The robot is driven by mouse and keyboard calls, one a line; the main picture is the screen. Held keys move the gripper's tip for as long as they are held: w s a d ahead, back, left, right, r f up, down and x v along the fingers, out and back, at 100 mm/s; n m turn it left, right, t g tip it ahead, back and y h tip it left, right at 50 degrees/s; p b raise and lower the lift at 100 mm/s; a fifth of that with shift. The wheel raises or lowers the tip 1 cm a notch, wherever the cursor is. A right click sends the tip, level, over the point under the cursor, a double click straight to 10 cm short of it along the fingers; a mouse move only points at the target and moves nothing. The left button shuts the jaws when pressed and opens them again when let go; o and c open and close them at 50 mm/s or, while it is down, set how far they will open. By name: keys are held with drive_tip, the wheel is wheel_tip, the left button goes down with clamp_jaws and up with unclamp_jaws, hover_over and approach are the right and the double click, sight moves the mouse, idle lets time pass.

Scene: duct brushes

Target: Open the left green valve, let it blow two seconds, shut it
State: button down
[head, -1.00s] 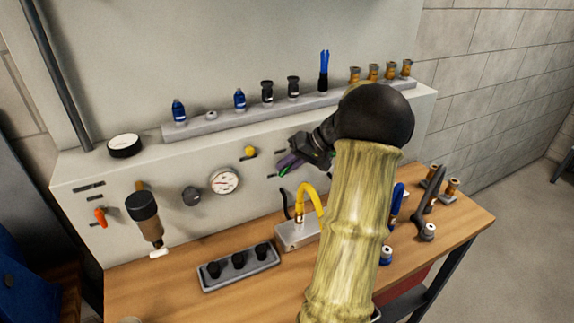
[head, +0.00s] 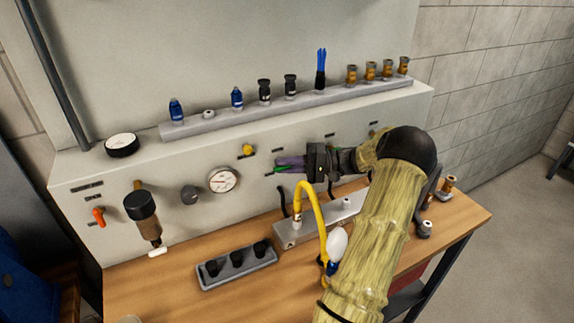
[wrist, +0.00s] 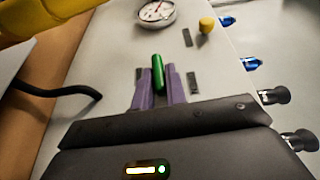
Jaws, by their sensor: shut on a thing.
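The green valve handle (wrist: 158,73) is on the pale panel face. In the wrist view it lies between the two purple fingers of my gripper (wrist: 159,88), which are shut on it, and its tip sticks out past them. In the head view my gripper (head: 290,164) points left along the panel. A bit of green handle (head: 279,170) shows at the fingertips. The valve's pivot is hidden behind the gripper.
A gauge (head: 223,180), a yellow knob (head: 248,150) and an orange lever (head: 98,216) are on the panel to the left. A yellow hose (head: 319,205) arches below the gripper. A socket tray (head: 238,267) is on the bench.

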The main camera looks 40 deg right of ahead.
drive_tip(key=shift+f+y, duration=0.1)
drive_tip(key=shift+y, duration=0.2)
drive_tip(key=c, duration=1.5)
unclamp_jaws()
drive_tip(key=shift+o, duration=0.2)
